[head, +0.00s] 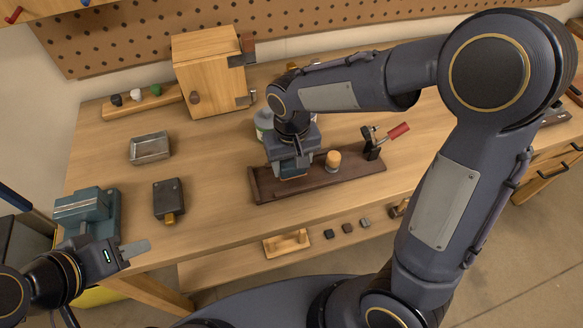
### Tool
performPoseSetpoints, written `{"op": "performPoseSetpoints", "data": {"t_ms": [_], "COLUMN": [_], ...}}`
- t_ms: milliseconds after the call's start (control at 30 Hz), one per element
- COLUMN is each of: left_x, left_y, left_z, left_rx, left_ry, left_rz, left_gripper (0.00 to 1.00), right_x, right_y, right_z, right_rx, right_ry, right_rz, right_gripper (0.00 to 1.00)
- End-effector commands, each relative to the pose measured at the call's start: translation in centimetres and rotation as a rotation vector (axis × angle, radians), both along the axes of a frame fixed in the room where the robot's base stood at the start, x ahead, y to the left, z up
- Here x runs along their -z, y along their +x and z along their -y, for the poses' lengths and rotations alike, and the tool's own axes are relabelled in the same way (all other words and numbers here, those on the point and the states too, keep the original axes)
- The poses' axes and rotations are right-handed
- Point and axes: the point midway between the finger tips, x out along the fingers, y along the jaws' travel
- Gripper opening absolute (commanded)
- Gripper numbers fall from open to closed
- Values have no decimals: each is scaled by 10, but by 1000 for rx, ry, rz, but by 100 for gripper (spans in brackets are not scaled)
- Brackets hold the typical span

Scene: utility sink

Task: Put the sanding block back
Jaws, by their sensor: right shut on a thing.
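My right gripper (291,165) points down over the left part of a dark wooden tray (263,190). It is shut on a block, seemingly the sanding block (293,176), whose brownish lower edge shows beneath the fingers. The gripper hides most of the block, and I cannot tell whether it touches the tray. My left gripper (138,248) is at the lower left, near the bench's front edge and apart from the tray; its finger opening cannot be made out.
A wooden cylinder (333,160) and a red-handled clamp (372,143) stand right of my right gripper. A wooden cabinet (208,72), metal tray (150,148), dark box (168,199) and teal vise (88,210) occupy the bench's left. Bare bench lies between the box and the dark tray.

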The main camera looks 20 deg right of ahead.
Motion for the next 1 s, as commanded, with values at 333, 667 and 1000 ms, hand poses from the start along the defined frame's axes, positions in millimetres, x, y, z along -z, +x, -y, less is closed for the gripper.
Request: {"op": "performPoseSetpoints", "data": {"t_ms": [333,667,1000], "left_x": [1,4,3], "left_y": [0,0,0], "left_z": [0,0,0], "left_rx": [0,0,0], "left_ry": [0,0,0], "left_rz": [0,0,0], "left_gripper": [36,36,36], "right_x": [24,27,26], "right_y": [-1,-1,-1], "right_z": [-1,-1,-1], "right_rx": [-1,-1,-1], "right_ry": [0,0,0], "right_rz": [-2,-2,-2], "right_gripper": [33,66,76]}}
